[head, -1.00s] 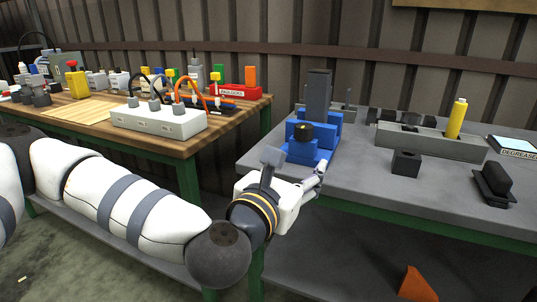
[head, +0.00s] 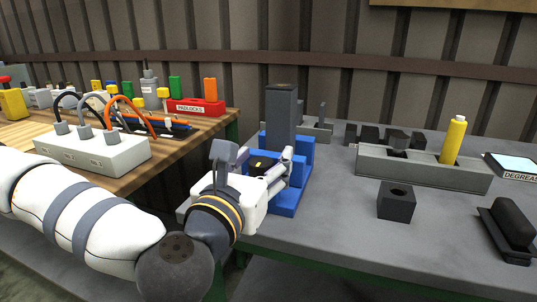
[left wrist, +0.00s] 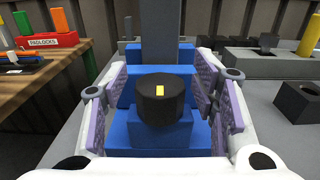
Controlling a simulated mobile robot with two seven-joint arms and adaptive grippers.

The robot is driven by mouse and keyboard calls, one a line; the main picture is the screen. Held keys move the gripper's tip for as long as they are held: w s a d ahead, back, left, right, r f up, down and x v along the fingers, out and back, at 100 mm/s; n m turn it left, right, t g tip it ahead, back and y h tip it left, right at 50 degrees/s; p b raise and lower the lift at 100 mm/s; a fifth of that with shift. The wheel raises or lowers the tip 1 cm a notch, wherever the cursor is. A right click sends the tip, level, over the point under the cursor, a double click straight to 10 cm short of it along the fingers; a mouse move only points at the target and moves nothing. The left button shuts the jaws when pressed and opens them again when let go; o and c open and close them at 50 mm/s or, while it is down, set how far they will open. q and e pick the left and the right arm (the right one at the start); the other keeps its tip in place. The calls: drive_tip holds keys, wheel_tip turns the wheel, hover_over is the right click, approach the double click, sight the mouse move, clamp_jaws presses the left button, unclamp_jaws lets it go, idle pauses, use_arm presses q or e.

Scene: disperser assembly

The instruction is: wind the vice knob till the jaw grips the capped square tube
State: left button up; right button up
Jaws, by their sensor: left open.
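The blue vice (head: 292,192) stands at the left end of the grey bench. A tall grey square tube (head: 283,118) stands upright in it, with a darker top. The black vice knob (left wrist: 164,100), with a yellow mark, faces me in the left wrist view; in the head view the knob (head: 259,165) is partly hidden. My left gripper (head: 277,168) is open at the vice, its finger pads on either side of the knob with gaps showing. Whether the jaw touches the tube cannot be made out. My right gripper is not in view.
On the grey bench are a grey tray (head: 425,172) with a yellow cylinder (head: 453,139), a dark block with a hole (head: 396,201) and a black part on a base (head: 508,228). A white block with cables (head: 92,152) sits on the wooden bench at left.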

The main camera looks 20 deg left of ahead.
use_arm(q)
drive_tip(key=shift+s, duration=0.2)
drive_tip(key=shift+c, duration=0.3)
drive_tip(key=c, duration=1.1)
